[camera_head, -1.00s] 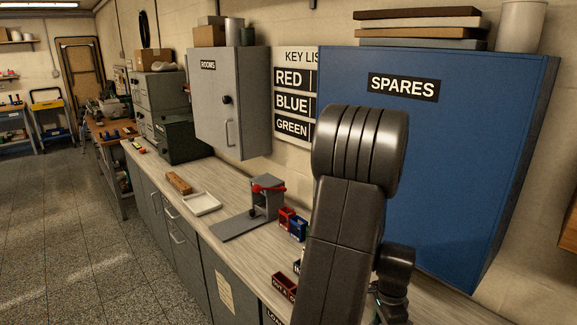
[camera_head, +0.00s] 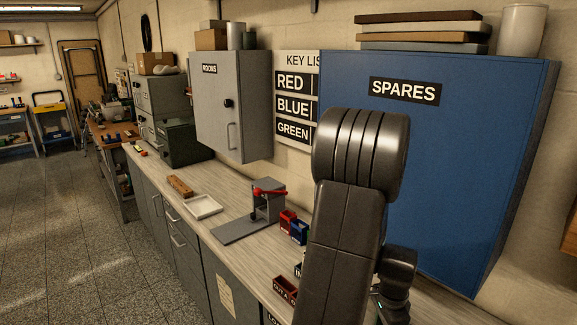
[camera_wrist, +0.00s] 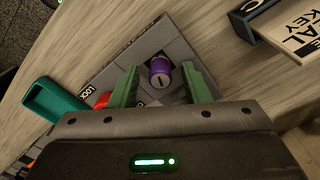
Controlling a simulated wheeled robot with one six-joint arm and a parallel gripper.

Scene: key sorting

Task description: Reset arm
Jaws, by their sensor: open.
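My gripper (camera_wrist: 161,78) shows in the wrist view, its two green fingers spread apart. A purple cylinder with a dark slot in its top (camera_wrist: 160,72) shows between the fingertips, with gaps at the sides; I cannot tell its height relative to them. It is on a grey plate (camera_wrist: 177,35) with a label reading "LOCK". In the head view my arm stands folded in front of the blue cabinet, and my gripper is hidden there.
In the head view the counter holds a grey press with a red lever (camera_head: 268,200), a white tray (camera_head: 204,207) and small red and blue bins (camera_head: 299,232). A blue "SPARES" cabinet (camera_head: 450,150) stands behind my arm.

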